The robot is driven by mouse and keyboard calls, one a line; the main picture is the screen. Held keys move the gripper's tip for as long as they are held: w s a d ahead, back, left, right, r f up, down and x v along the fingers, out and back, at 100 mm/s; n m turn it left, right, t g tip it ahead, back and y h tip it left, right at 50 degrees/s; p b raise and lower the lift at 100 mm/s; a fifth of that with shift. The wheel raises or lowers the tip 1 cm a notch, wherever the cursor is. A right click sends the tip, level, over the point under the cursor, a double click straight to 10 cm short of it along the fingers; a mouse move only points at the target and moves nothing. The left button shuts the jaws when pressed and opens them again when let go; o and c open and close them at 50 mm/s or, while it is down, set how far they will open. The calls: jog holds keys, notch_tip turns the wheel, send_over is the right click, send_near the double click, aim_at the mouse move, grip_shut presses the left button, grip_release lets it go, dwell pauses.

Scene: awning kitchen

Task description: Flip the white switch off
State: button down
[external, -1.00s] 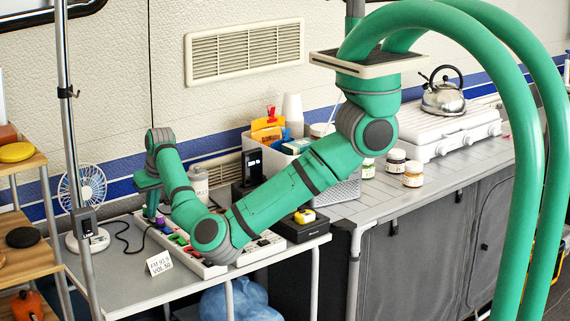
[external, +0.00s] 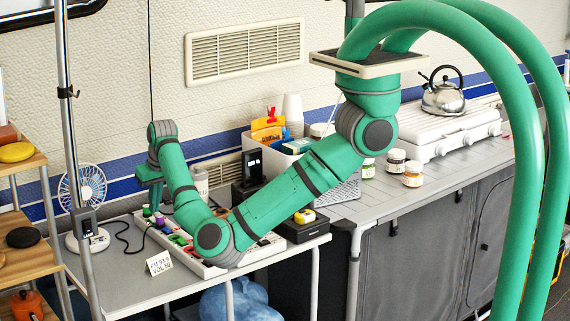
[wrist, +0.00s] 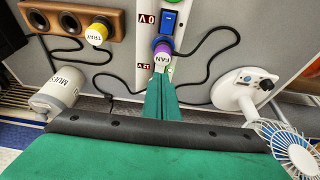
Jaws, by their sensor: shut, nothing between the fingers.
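A white panel (external: 203,270) with colored controls lies on the grey table, partly hidden behind my arm. In the wrist view, the panel (wrist: 148,40) carries a blue rocker switch (wrist: 168,22) and a purple knob tagged FAN (wrist: 162,47). The external view shows the gripper's green hand (external: 150,172) above the panel's far end.
A small white fan (external: 84,187) stands left of the panel, its black cable on the table. A black box (external: 303,226) sits at the panel's right.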

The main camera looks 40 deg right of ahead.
aim_at(153, 217)
jog(key=v, duration=1.1)
jog(key=shift+w, duration=0.25)
jog(key=shift+r, duration=0.15)
jog(key=shift+w+d+r, duration=0.1)
jog(key=shift+w+r, duration=0.05)
jog(key=shift+w, duration=0.5)
jog(key=x, duration=0.9)
jog(key=s+x, duration=0.1)
jog(key=x, duration=0.3)
jog(key=shift+w+f, duration=0.1)
jog(key=shift+f, duration=0.55)
jog(key=shift+w+f, duration=0.1)
